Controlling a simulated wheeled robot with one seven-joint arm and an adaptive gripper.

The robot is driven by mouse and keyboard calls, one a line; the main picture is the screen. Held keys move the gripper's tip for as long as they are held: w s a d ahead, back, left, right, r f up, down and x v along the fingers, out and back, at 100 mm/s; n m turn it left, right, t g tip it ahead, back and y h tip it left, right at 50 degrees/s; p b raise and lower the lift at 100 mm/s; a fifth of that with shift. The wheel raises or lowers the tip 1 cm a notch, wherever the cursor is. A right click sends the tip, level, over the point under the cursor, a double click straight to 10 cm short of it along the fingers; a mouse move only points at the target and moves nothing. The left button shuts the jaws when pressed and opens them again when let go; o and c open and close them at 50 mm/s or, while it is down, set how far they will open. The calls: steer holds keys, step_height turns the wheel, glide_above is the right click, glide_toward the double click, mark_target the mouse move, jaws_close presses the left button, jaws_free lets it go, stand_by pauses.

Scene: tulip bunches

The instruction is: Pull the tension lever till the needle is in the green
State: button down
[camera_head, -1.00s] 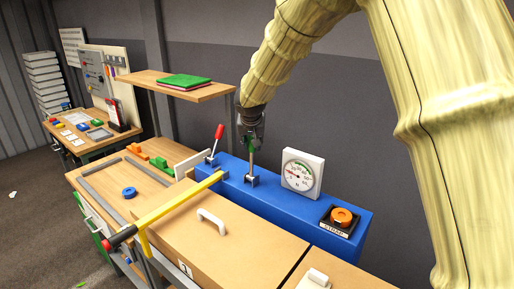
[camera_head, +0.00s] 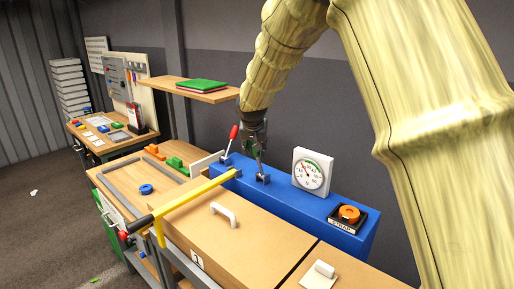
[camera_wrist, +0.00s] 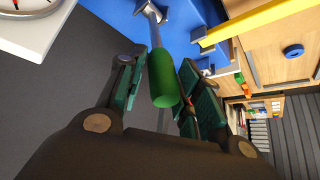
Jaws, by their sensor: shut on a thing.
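A lever with a green grip (camera_wrist: 163,80) stands on the blue housing (camera_head: 300,199); its metal shaft (camera_head: 260,168) leans to the left from its bracket. My gripper (camera_head: 254,146) is around the grip from above, shut on it, with one finger on each side in the wrist view (camera_wrist: 160,74). The white round gauge (camera_head: 312,172) stands on the housing to the right of the lever. Its needle is too small to read surely in the head view; the wrist view shows only a corner of the dial (camera_wrist: 32,18). My fingers hide the grip in the head view.
A second lever with a red grip (camera_head: 234,132) stands close left of my gripper. A yellow bar (camera_head: 195,196) crosses the cardboard box (camera_head: 240,236). A wooden shelf (camera_head: 190,91) hangs behind left.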

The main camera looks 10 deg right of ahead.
steer(key=shift+a, duration=0.25)
steer(key=c, duration=1.1)
jaws_free()
steer(key=shift+d, duration=0.15)
steer(key=shift+r, duration=0.1)
steer(key=v, duration=1.2)
